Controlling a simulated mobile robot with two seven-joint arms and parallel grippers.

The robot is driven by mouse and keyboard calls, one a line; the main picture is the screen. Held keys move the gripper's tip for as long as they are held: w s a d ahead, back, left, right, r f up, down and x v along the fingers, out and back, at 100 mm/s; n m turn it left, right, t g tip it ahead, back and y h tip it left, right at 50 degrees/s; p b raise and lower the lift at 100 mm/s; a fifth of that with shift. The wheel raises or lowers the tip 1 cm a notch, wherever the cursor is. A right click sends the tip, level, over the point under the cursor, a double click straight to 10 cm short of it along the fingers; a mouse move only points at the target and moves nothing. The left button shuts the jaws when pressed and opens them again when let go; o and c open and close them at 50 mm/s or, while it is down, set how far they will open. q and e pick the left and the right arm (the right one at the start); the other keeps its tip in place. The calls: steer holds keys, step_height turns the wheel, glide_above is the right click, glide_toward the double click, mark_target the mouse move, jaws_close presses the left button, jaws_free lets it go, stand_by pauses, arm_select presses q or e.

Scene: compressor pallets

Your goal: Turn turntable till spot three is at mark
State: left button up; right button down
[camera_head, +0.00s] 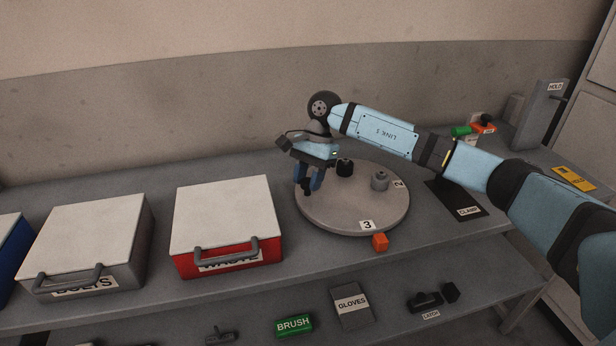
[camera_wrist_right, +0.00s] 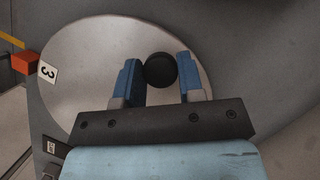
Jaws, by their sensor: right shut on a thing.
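The round grey turntable (camera_head: 340,212) lies on the bench. Its label 3 (camera_head: 367,225) is at the front rim, slightly left of the orange block (camera_head: 380,241) standing just off the rim. Both show in the right wrist view, label 3 (camera_wrist_right: 48,72) close to the orange block (camera_wrist_right: 25,62). My right gripper (camera_head: 308,184) is at the left part of the turntable. Its blue fingers are shut around a dark knob (camera_wrist_right: 160,69) there. My left gripper is out of view.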

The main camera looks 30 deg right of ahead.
steer(key=shift+s+a+n, duration=0.15)
steer(key=shift+s+n, duration=0.15)
stand_by(0.5)
steer(key=c, duration=0.8)
jaws_free()
arm_select(q)
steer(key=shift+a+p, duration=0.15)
steer(key=shift+p, duration=0.25)
arm_select(e)
steer(key=v, duration=1.4)
steer(key=shift+w+a, duration=0.1)
steer(key=shift+a, duration=0.05)
steer(key=shift+f, duration=0.1)
